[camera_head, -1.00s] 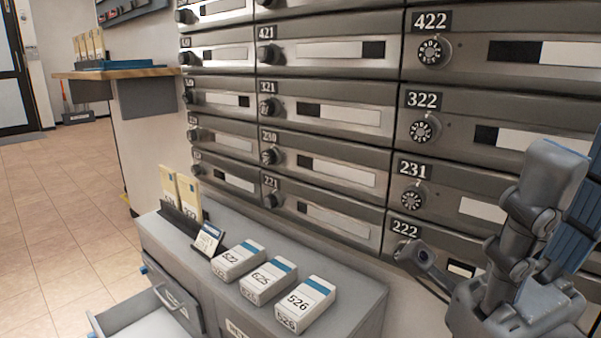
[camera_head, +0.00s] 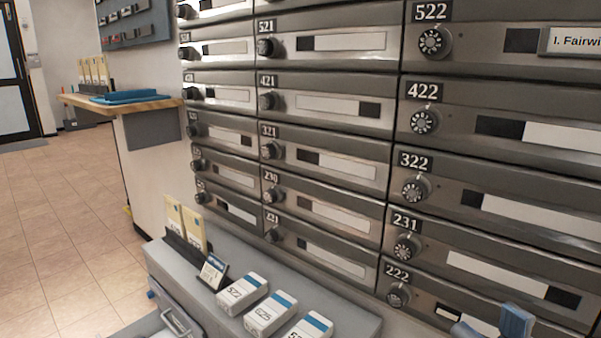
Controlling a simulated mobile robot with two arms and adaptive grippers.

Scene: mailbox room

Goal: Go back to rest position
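Only a small part of my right gripper (camera_head: 490,327) shows at the bottom right edge, in front of the lowest mailbox row near number 222. A blue piece and a rounded grey piece of it are visible. The rest is cut off by the frame, so its opening cannot be told. No object shows in it. My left gripper is not in view.
A wall of grey numbered mailboxes (camera_head: 330,105) with dials fills the right. Below it, a grey cabinet (camera_head: 215,315) bears white boxes (camera_head: 268,314), a small card holder (camera_head: 212,271) and yellow cards (camera_head: 184,222). A wooden shelf (camera_head: 150,106) stands left. The tiled floor (camera_head: 60,220) is clear.

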